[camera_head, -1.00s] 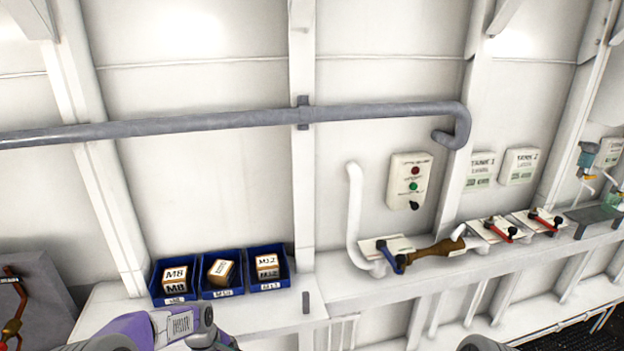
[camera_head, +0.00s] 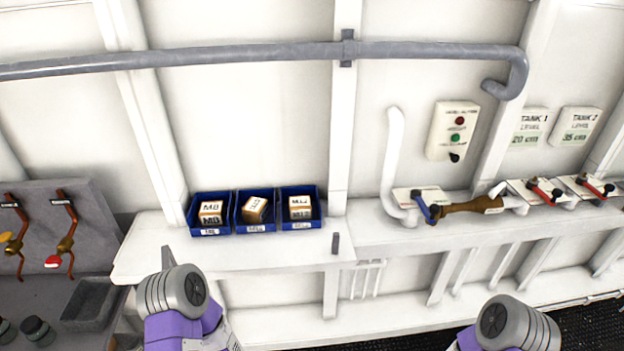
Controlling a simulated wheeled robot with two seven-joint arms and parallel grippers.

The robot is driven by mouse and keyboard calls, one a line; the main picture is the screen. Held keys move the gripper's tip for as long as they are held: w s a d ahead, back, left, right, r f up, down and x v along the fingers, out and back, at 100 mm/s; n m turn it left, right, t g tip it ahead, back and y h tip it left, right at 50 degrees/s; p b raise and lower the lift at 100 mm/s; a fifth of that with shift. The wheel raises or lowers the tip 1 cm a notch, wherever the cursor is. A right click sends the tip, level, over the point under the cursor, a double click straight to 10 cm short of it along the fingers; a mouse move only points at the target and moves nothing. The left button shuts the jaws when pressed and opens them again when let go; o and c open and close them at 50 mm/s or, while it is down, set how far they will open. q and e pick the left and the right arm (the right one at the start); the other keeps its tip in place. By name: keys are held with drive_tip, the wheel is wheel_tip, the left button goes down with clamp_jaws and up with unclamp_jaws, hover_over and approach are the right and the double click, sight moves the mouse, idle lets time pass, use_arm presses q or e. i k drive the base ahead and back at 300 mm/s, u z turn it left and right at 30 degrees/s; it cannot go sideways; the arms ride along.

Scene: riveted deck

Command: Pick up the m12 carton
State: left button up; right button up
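The m12 carton (camera_head: 300,202), a small white-and-tan box with black lettering, sits in the right one of three blue bins (camera_head: 301,224) on the white shelf. Its lower part is hidden by the bin's front wall. My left arm shows at the lower left, its grey rounded joint in front of the shelf. My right arm shows at the lower right.
The m8 carton (camera_head: 211,209) is in the left bin and a tilted carton (camera_head: 255,207) in the middle bin. A grey pipe (camera_head: 250,55) crosses the wall above. Valves (camera_head: 470,206) line the ledge at right.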

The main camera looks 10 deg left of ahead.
sight(299, 207)
drive_tip(key=z, duration=1.1)
drive_tip(key=i, duration=0.35)
drive_tip(key=u, duration=1.85)
drive_tip(key=i, duration=0.65)
drive_tip(key=z, duration=0.85)
